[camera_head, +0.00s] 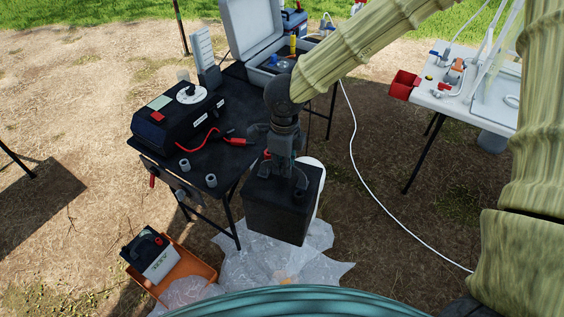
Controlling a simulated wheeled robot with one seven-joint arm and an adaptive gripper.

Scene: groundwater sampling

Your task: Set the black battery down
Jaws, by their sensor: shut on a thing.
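The black battery (275,213) is a dark box with a flat top, in the lower middle of the head view. My gripper (279,178) comes down from above and is shut on the top of the battery. The battery appears to hang upright beside the right front corner of the dark table (212,167), over a clear plastic sheet (268,262) on the ground. The gripper hides part of the battery's top, and I cannot tell its exact height or whether it touches the table edge.
A black instrument box (180,118) with red and black leads stands on the table, near several small grey fittings. An open grey case (252,33) is behind. An orange crate (203,270) holding another battery (150,255) sits lower left. A white table (455,100) stands right; a white hose (377,190) crosses the ground.

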